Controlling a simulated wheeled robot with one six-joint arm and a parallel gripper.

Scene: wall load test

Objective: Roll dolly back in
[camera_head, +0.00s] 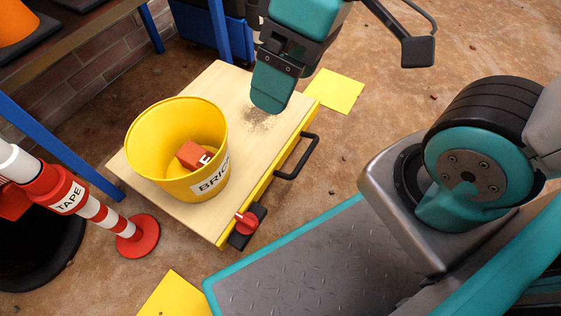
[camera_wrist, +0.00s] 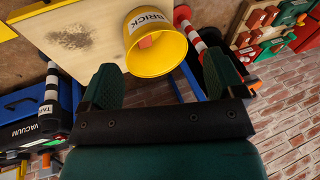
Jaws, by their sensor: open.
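The dolly (camera_head: 235,92) is a low cart with a pale wooden top, a yellow edge and a black handle (camera_head: 297,156) on its right side. A red knob (camera_head: 246,222) on a black block sits at its near corner. A yellow bucket (camera_head: 143,137) labelled BRICK stands on the dolly with a red brick (camera_head: 196,155) in it. My gripper (camera_head: 272,88) is over the far part of the dolly top, apart from the handle. In the wrist view my gripper (camera_wrist: 158,88) is open and empty, with the bucket (camera_wrist: 158,58) and dolly top (camera_wrist: 100,14) beyond its fingers.
Two yellow floor patches lie near the dolly, one at the far right (camera_head: 334,91) and one in front (camera_head: 174,295). A red and white TAPE post (camera_head: 137,236) stands left of the dolly. A bench with blue legs (camera_head: 62,147) is behind.

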